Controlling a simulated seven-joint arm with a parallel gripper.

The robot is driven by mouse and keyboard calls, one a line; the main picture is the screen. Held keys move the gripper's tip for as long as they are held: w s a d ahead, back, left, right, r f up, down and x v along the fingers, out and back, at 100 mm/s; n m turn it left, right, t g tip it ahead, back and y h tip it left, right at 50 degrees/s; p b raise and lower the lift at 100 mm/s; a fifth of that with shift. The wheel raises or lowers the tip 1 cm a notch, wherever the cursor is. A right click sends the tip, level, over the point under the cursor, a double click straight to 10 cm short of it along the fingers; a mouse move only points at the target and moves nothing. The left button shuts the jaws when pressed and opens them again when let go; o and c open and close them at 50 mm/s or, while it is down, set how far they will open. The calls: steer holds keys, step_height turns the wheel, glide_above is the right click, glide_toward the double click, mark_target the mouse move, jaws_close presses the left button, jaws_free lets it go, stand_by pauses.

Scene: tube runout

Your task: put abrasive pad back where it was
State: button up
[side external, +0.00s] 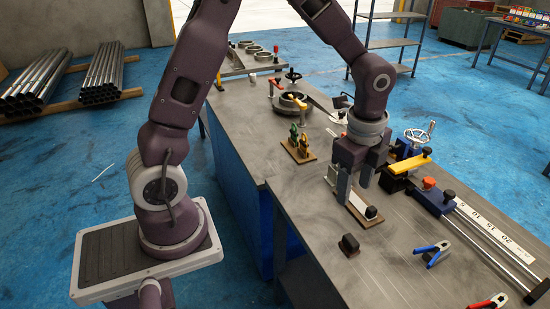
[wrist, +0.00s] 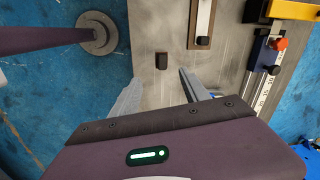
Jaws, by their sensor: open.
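A small dark block (side external: 349,244), which looks like the abrasive pad, stands on the grey bench top near its left edge. In the wrist view the dark block (wrist: 161,60) lies beyond my fingertips, roughly in line with the gap between them. My gripper (side external: 355,186) is open and empty, pointing down over the bench. Its two fingers show apart in the wrist view (wrist: 162,88). A wooden board (side external: 356,214) with a pale strip and a dark knob sits beside the block. My gripper partly hides this board in the side view; the wrist view shows its near end (wrist: 198,43).
A clamp with a yellow bar (side external: 411,163) and a scaled rail (side external: 482,228) lie right of my gripper. Blue-handled pliers (side external: 432,252) and red-handled pliers (side external: 490,302) lie nearer. A small tool stand (side external: 299,150) is behind. The bench around the block is clear.

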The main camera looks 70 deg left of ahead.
steer(key=s+a+r+n+t, duration=0.1)
steer(key=s+r+n+t, duration=0.1)
steer(key=s+r+n, duration=0.55)
steer(key=s+r+n+t, duration=0.1)
steer(key=s+r+n, duration=0.2)
steer(key=s, duration=0.4)
steer(key=s+r+n+t, duration=0.1)
steer(key=s+r+n, duration=0.2)
steer(key=s+n, duration=0.2)
steer(key=shift+s+r+t, duration=0.3)
steer(key=shift+s+t, duration=0.1)
steer(key=shift+s, duration=0.55)
